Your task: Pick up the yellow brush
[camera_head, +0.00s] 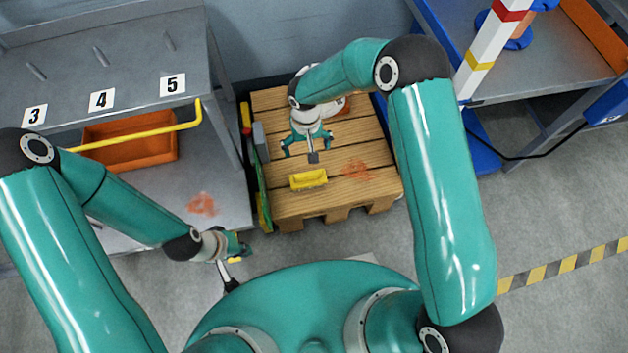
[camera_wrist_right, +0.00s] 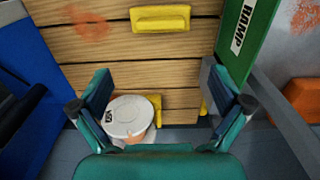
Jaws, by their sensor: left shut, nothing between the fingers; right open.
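The yellow brush (camera_head: 309,179) lies on the wooden pallet (camera_head: 285,205), near its front edge in the head view. It also shows at the top of the right wrist view (camera_wrist_right: 160,18), beyond the fingers. My right gripper (camera_head: 307,146) is over the pallet, behind the brush in the head view. In the right wrist view its fingers (camera_wrist_right: 157,82) are spread wide with nothing held between them; the brush is outside them. My left gripper (camera_head: 241,246) is low at the front left of the pallet, away from the brush, and its fingertips are hard to make out.
A white-lidded bucket (camera_wrist_right: 128,117) stands by the right gripper's left finger. A green "RAMP" board (camera_wrist_right: 246,35) stands along the pallet's side. A grey shelf with an orange bin (camera_head: 130,150) is on the left, a workbench (camera_head: 480,60) on the right.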

